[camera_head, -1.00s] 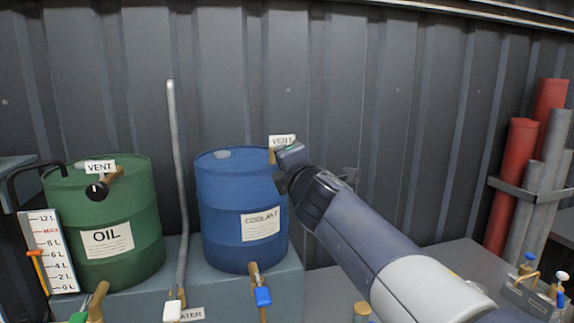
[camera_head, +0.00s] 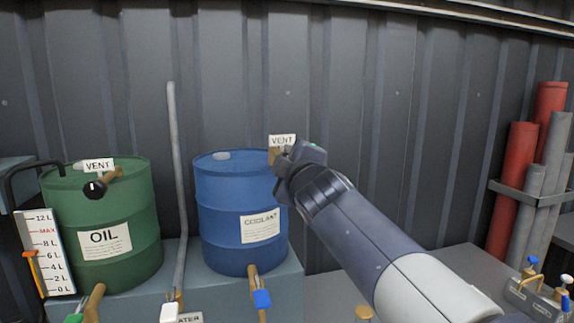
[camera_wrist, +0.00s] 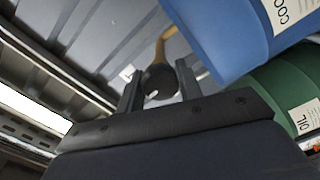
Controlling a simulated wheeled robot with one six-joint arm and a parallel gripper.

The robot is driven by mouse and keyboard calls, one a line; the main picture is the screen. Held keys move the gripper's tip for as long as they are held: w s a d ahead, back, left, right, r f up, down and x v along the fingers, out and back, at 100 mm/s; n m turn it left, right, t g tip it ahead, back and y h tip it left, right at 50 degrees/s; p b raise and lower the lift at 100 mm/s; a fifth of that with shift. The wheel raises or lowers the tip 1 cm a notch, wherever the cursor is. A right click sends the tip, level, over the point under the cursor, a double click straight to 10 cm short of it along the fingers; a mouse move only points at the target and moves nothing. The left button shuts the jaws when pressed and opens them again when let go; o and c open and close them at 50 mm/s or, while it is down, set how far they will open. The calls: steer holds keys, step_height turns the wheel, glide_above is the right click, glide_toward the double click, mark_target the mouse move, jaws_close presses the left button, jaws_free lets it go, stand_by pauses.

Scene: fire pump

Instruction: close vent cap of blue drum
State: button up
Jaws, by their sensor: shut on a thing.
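The blue drum (camera_head: 228,205) labelled COOLANT stands on a grey bench left of centre in the head view; it also shows in the wrist view (camera_wrist: 215,35). Its brass vent (camera_head: 274,156) with a VENT tag (camera_head: 283,141) sticks out at the drum's upper right. In the wrist view, the round black vent cap (camera_wrist: 158,82) on the brass pipe (camera_wrist: 162,45) sits between the fingers of my gripper (camera_wrist: 158,90), which is shut on it. In the head view my gripper hides the cap.
A green OIL drum (camera_head: 105,225) with its own vent knob (camera_head: 95,188) stands at left. A thin grey pipe (camera_head: 174,190) rises between the drums. Brass taps stick out in front. Red and grey cylinders (camera_head: 515,190) stand at right against the corrugated wall.

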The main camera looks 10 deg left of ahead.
steer(key=shift+f+m, duration=0.1)
steer(key=shift+m, duration=0.2)
stand_by(0.4)
steer(key=o, duration=1)
steer(key=shift+s, duration=0.1)
steer(key=b+v, duration=0.2)
steer(key=v, duration=0.8)
steer(key=shift+s+d, duration=0.2)
steer(key=shift+s, duration=0.05)
steer(key=p+x, duration=0.2)
steer(key=x, duration=0.9)
